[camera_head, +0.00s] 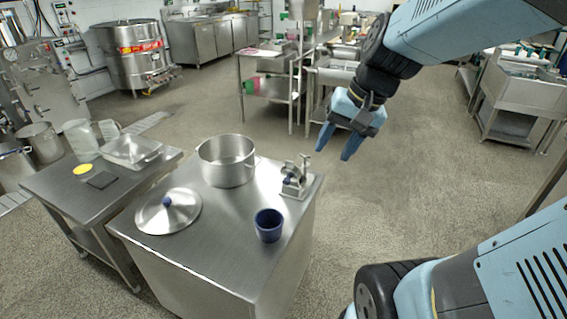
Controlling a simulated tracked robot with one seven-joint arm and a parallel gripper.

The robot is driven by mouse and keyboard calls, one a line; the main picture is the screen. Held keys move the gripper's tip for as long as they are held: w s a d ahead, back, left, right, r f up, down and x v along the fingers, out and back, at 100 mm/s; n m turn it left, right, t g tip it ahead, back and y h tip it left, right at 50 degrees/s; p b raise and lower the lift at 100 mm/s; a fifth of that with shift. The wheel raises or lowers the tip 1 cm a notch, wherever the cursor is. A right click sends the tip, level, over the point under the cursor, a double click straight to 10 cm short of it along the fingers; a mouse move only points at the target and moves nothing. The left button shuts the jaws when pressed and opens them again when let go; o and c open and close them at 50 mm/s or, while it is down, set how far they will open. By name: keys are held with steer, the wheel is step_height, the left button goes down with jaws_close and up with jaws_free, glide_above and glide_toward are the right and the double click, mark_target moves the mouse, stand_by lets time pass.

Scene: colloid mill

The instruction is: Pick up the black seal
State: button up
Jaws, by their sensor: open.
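No thing in view is plainly a black seal. A flat dark square piece (101,180) lies on the left steel table (60,192), next to a yellow disc (83,169); I cannot tell if it is the seal. A small metal device (296,182) stands at the back right corner of the nearer steel table (205,262), and its small dark parts are too small to make out. My gripper (338,147) is open and empty. It points down, to the upper right of the metal device, apart from everything.
The nearer table also bears an open steel pot (228,172), a lid with a blue knob (168,216) and a dark blue cup (269,232). A steel tray (132,150) and clear jugs (82,139) stand on the left table.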

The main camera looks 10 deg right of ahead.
steer(key=w+f+m+y, duration=0.8)
steer(key=w+f+m, duration=0.4)
steer(key=w, duration=0.2)
steer(key=w+d+f+m+t+h, duration=0.1)
steer(key=w+d+f+m+t, duration=0.3)
steer(key=d+f+m, duration=0.3)
steer(key=w+d+f+m+t+h, duration=0.1)
steer(key=w+d+f+m+t, duration=0.35)
steer(key=f, duration=0.45)
steer(key=shift+g, duration=0.35)
steer(key=x, duration=1.3)
steer(key=shift+a+f, duration=0.15)
steer(key=shift+a, duration=0.1)
steer(key=shift+c, duration=0.4)
steer(key=c, duration=0.6)
